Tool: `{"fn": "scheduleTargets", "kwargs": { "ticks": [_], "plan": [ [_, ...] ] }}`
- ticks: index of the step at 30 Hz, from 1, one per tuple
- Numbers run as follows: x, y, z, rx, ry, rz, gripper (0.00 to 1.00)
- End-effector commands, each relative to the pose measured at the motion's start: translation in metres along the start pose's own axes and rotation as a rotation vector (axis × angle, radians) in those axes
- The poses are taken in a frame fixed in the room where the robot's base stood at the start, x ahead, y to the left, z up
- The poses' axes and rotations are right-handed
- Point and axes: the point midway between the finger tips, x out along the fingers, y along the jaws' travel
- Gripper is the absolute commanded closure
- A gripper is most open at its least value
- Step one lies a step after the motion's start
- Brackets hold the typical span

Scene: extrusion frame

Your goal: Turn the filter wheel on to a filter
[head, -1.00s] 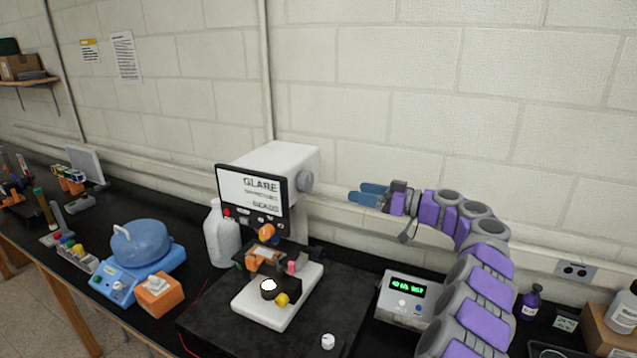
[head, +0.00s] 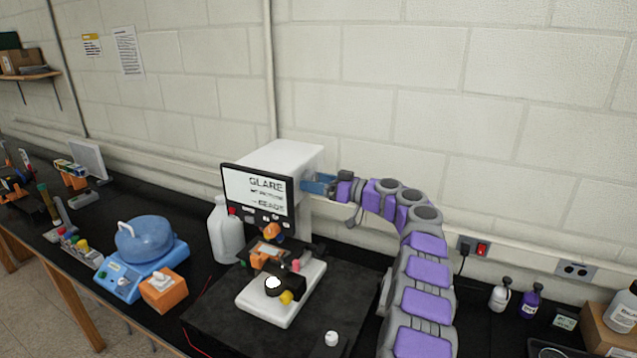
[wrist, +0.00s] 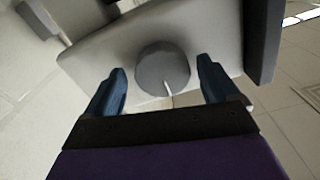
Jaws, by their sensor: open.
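The filter wheel is a round grey knob (wrist: 162,68) with a pale line on it, on the side of the white microscope head (head: 283,157). In the wrist view my gripper (wrist: 163,85) is open, with one blue finger on each side of the knob's lower part. I cannot tell whether the fingers touch it. In the head view my gripper (head: 318,184) is at the right side of the microscope head, and the fingers hide the knob.
The microscope base (head: 280,308) stands on a black slab (head: 232,333) with a small white knob (head: 331,339). The wall is close behind.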

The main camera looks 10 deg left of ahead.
Motion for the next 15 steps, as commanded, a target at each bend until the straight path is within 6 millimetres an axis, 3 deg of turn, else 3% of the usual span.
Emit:
{"fn": "scheduleTargets", "kwargs": {
  "ticks": [5,15],
  "plan": [
    [-0.0007,0.0000,0.0002,0.000,0.000,-0.001,0.14],
    [-0.0028,0.0013,-0.0001,0.001,0.001,0.000,0.46]
  ]
}}
